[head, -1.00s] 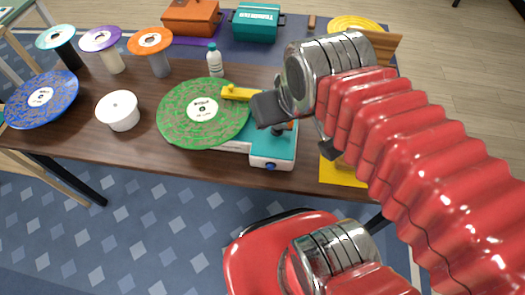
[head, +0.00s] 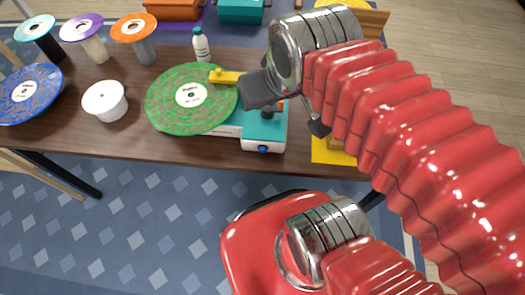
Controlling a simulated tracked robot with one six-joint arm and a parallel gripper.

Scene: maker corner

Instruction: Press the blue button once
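The small blue button (head: 263,149) is on the front face of a white and turquoise turntable (head: 264,128) at the table's front edge. A green speckled record (head: 190,98) lies on the turntable, with a yellow arm (head: 225,77) over it. My gripper (head: 284,108) is above the turntable's right part, up and to the right of the button in the picture. Its two dark fingers look spread apart, with turquoise surface showing between them. I see nothing held. The button is in plain view and the gripper is clear of it.
A white pot (head: 106,104), a blue record (head: 27,92), several disc-topped stands and a small bottle (head: 201,46) are on the wooden table (head: 150,145). A yellow sheet (head: 330,151) lies to the right of the turntable. The patterned carpet (head: 140,230) in front is clear.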

